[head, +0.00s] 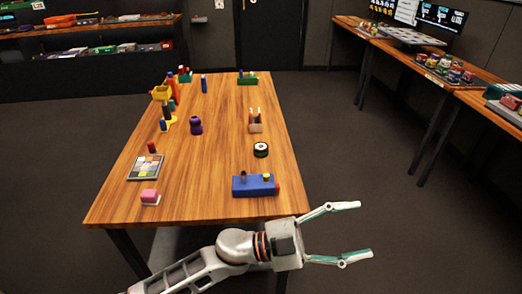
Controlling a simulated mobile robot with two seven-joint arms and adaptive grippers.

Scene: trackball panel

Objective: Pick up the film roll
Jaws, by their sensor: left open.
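A short black roll with a pale top (261,150), which looks like the film roll, stands on the right side of the wooden table (215,130). A small dark red cylinder (152,147) stands at the left side of the table. My left gripper (364,229) is open and empty. It is off the table's near right corner, with its fingers pointing right, well apart from the roll. My right gripper does not show.
A blue box with knobs (254,186) sits at the near right edge. A purple object (196,125) stands mid-table. The near middle is clear.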

